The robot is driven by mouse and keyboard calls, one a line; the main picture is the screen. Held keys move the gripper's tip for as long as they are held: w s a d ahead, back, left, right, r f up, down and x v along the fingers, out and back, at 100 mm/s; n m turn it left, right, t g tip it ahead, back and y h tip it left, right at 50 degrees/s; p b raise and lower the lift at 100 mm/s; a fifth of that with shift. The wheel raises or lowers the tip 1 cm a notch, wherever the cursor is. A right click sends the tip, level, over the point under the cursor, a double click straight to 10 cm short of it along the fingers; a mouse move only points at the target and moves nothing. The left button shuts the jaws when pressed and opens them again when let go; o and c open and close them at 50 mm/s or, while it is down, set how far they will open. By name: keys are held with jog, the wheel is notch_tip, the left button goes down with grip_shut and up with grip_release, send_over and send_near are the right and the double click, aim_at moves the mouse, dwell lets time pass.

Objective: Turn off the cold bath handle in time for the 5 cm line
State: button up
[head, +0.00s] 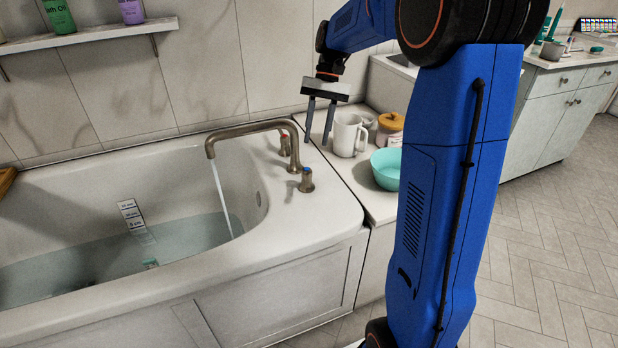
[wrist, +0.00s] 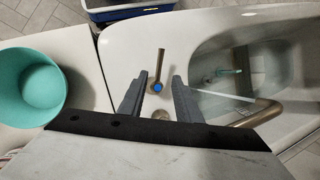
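The cold handle (head: 306,181), with a blue cap, stands on the tub's rim beside the bronze spout (head: 243,131). In the wrist view the cold handle (wrist: 158,87) shows between my finger outlines, its lever pointing up the picture. My gripper (head: 316,141) is open and empty, above and behind the handle in the head view, apart from it. Water (head: 222,197) runs from the spout into the bathtub (head: 345,208). A white level strip (head: 131,215) on the tub wall has several marked lines. Water reaches its lower part, near the lowest line; exact level is unclear.
The red-marked hot handle (head: 284,144) stands behind the cold one. A white mug (head: 346,135), a jar with a wooden lid (head: 389,124) and a teal bowl (head: 386,168) stand on the ledge to the right. A small teal thing (head: 151,263) is in the bath.

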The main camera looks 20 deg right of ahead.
aim_at(308, 182)
jog(key=x, duration=1.3)
jog(key=shift+f, duration=0.1)
grip_shut()
